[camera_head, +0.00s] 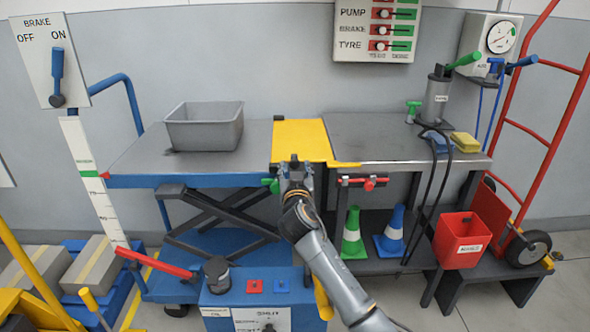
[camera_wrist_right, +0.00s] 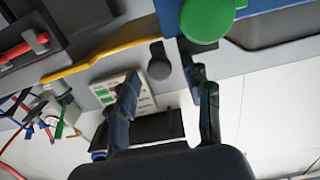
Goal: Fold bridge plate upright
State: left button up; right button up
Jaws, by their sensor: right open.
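The yellow bridge plate (camera_head: 300,140) lies flat across the gap between the lift table and the grey bench. A thin yellow strip runs from its front right corner along the bench edge. My right gripper (camera_head: 294,168) is at the plate's front edge and hides part of it. In the right wrist view its two fingers (camera_wrist_right: 166,105) are spread with nothing between them. The plate's yellow edge (camera_wrist_right: 105,55) passes beyond the fingers, and a dark rounded tab (camera_wrist_right: 159,65) shows near its end. I cannot tell whether a finger touches the tab. My left gripper is not in view.
A green knob (camera_wrist_right: 208,18) is close to the right gripper. The lift table (camera_head: 125,160) holds a grey bin (camera_head: 205,128). The bench (camera_head: 365,135) has a red-handled latch (camera_head: 369,183) below its edge and a pump (camera_head: 436,98) at right. A brake lever (camera_head: 57,75) stands at left.

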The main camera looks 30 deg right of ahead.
jog(key=shift+w+d, duration=0.15)
jog(key=shift+w, duration=0.05)
grip_shut()
dwell(0.3)
